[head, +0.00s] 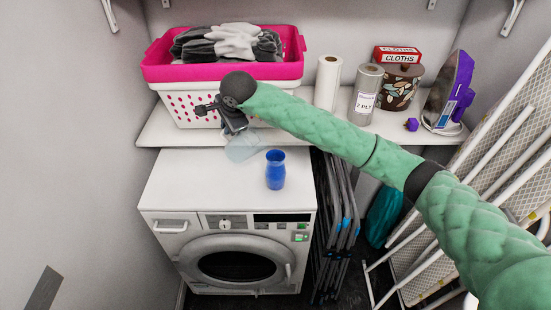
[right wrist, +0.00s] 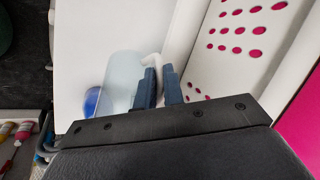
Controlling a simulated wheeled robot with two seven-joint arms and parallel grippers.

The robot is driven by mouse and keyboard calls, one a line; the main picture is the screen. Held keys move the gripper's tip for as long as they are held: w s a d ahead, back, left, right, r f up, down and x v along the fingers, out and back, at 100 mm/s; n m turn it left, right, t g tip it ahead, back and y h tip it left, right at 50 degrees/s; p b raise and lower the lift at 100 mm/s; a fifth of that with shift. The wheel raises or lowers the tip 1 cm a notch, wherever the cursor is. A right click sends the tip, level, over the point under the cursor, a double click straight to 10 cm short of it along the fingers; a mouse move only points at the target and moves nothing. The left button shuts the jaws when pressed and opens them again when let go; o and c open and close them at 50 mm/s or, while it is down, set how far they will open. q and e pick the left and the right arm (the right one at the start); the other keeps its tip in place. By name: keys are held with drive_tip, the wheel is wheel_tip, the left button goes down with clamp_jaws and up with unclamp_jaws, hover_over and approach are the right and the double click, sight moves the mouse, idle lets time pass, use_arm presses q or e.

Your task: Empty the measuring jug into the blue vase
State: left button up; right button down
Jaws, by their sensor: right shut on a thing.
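The blue vase (head: 275,170) stands upright on top of the white dryer, toward its back right. The measuring jug (head: 243,147) is clear and pale, held left of the vase near the shelf's front edge. My right gripper (head: 232,124) is shut on its handle. In the right wrist view the fingers (right wrist: 159,86) close on the white handle of the jug (right wrist: 124,77), and a bit of the vase (right wrist: 92,101) shows beside and partly behind the jug. The jug looks slightly tilted at most; its contents cannot be made out. My left gripper is not in view.
The dryer top (head: 190,180) is otherwise clear. Behind, a shelf (head: 160,130) holds a pink-and-white laundry basket (head: 165,73), paper rolls (head: 327,82), a patterned pot (head: 399,88) and an iron (head: 450,90). Folded racks (head: 335,230) stand right of the dryer.

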drive_tip(key=shift+w+a+f+h, duration=0.15)
drive_tip(key=shift+a+f+h, duration=0.15)
drive_tip(key=shift+f, duration=0.05)
use_arm(q)
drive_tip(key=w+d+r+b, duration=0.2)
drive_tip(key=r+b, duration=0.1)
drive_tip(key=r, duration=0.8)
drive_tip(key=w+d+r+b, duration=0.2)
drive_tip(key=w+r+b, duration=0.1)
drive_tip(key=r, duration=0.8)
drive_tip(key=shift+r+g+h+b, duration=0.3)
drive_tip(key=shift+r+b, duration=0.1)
drive_tip(key=shift+b, duration=0.1)
use_arm(e)
drive_tip(key=w+a+f+n+g+h, duration=0.1)
drive_tip(key=w+a+f+g+h, duration=0.1)
drive_tip(key=a+f+h, duration=0.4)
wheel_tip(320, 180, down, 2)
drive_tip(key=shift+a+f+h, duration=0.15)
drive_tip(key=shift+a+h, duration=0.25)
drive_tip(key=shift+a, duration=0.15)
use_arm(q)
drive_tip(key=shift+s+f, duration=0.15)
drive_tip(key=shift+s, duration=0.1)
